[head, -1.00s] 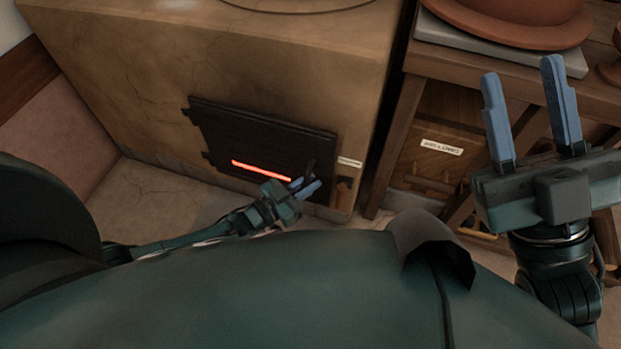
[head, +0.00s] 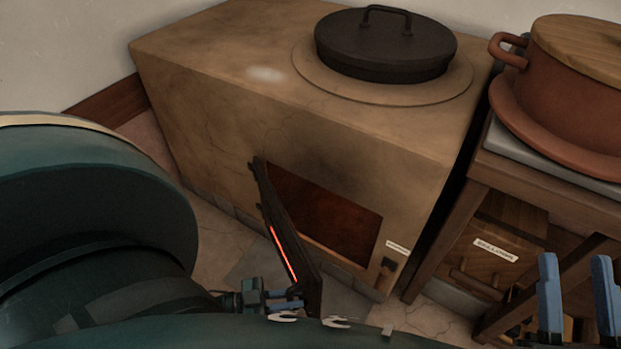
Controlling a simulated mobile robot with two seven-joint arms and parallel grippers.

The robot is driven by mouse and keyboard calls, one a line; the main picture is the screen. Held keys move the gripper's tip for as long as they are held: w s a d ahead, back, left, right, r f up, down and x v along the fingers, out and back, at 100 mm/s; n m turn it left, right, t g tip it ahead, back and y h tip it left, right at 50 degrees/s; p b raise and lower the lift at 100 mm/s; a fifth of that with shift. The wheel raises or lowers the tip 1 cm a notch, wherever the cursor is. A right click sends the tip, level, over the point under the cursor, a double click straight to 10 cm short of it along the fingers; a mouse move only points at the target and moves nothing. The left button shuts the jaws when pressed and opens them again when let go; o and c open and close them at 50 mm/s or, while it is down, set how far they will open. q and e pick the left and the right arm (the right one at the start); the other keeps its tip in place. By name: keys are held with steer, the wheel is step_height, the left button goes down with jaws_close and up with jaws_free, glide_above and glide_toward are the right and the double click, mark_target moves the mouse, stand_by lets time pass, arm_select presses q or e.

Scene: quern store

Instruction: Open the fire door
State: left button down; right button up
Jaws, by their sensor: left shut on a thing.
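The dark fire door (head: 293,245) of the clay stove stands swung out on its left-side hinges, with a glowing red slot in it. Behind it the firebox opening (head: 325,210) shows a reddish-brown inside. My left gripper (head: 290,300) is at the door's free lower end, shut on the door's handle, which is mostly hidden by the fingers and the door. My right gripper (head: 578,295) is at the lower right, its two blue fingers apart and empty, clear of the door.
The stove (head: 215,115) carries a black lidded pot (head: 385,50) on top. To its right a wooden stand (head: 450,225) holds a terracotta pot (head: 580,90) with a wooden lid. A labelled drawer box (head: 500,235) sits beneath.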

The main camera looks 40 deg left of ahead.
arm_select(q)
steer(key=shift+v, duration=0.85)
steer(key=shift+s+d, duration=0.1)
steer(key=c, duration=1.8)
jaws_free()
steer(key=shift+o, duration=0.2)
steer(key=v, duration=1.3)
